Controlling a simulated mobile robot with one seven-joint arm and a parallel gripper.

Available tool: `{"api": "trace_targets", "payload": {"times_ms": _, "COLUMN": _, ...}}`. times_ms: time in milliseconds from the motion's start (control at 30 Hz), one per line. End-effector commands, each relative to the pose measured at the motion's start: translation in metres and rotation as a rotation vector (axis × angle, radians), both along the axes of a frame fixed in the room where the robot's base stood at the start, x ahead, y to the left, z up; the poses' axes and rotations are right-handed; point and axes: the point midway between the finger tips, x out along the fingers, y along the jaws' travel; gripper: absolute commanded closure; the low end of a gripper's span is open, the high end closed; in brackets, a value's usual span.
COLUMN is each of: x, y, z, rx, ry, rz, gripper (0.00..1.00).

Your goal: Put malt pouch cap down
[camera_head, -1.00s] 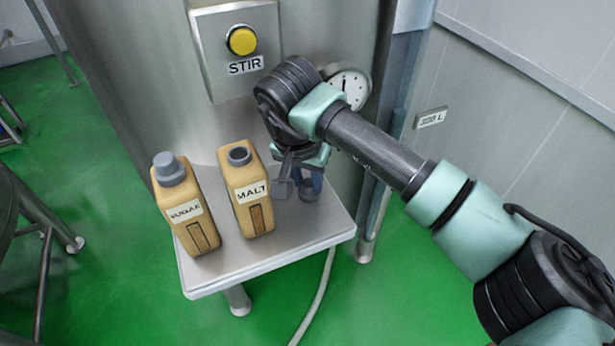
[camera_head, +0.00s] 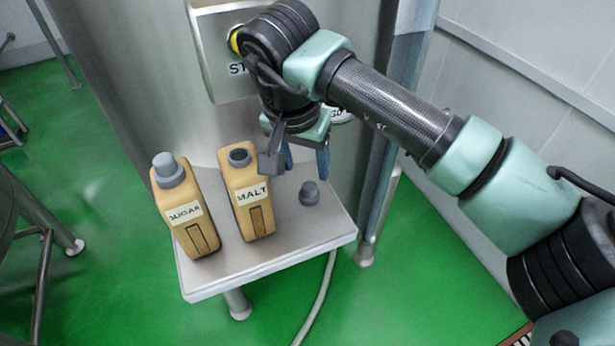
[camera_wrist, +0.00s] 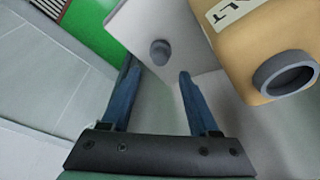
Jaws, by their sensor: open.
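The grey malt pouch cap (camera_head: 309,193) stands on the right part of the small metal shelf (camera_head: 325,228). It also shows in the wrist view (camera_wrist: 160,52), beyond my fingertips and apart from them. My gripper (camera_head: 306,165) is open and empty, raised above and behind the cap. In the wrist view its two blue fingers (camera_wrist: 157,72) are spread with nothing between them. The tan malt pouch (camera_head: 250,200) stands upright left of the cap, its grey spout uncapped; the open spout (camera_wrist: 286,73) shows at right in the wrist view.
A tan sugar pouch (camera_head: 187,215) with its grey cap on stands left of the malt pouch. A large steel tank (camera_head: 160,90) rises behind the shelf. The yellow stir button (camera_head: 235,40) is partly hidden by my arm. The shelf's front right is bare.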

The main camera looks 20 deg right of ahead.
Motion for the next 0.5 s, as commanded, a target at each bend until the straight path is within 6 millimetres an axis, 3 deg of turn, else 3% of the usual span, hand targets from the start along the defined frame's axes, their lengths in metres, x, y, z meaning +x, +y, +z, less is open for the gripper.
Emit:
{"api": "trace_targets", "payload": {"times_ms": 233, "x": -0.008, "y": 0.007, "z": 0.042, "rx": -0.002, "ry": -0.002, "rz": -0.001, "gripper": 0.39}}
{"api": "trace_targets", "payload": {"times_ms": 500, "x": -0.011, "y": 0.010, "z": 0.053, "rx": 0.000, "ry": 0.000, "rz": -0.002, "gripper": 0.39}}
